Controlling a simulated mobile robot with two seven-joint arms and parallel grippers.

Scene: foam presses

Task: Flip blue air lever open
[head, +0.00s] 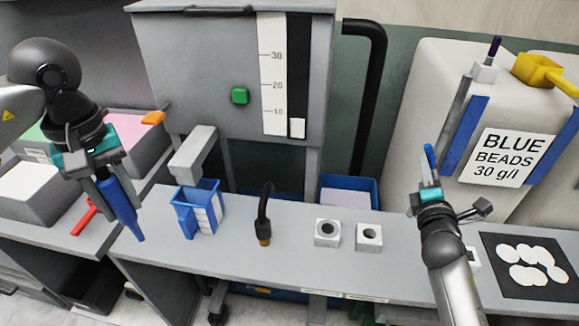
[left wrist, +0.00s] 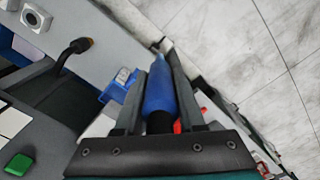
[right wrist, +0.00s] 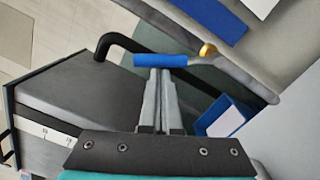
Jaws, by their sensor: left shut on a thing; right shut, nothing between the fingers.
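The blue air lever (right wrist: 160,60) lies across the tips of my right gripper (right wrist: 160,75) in the right wrist view, with a brass-coloured fitting (right wrist: 207,50) just to its right. In the head view the blue lever (head: 430,156) shows as a short, slightly tilted bar just above my right gripper (head: 430,184). The right fingers are shut with nothing between them; whether they touch the lever I cannot tell. My left gripper (head: 112,192) is shut on a blue tapered nozzle-like piece (head: 124,212), which points down; it also shows in the left wrist view (left wrist: 160,92).
A grey hopper (head: 200,70) with a green button (head: 239,96) stands behind the bench. A large bead bag (head: 420,100) and a black mat (head: 500,285) are at right.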

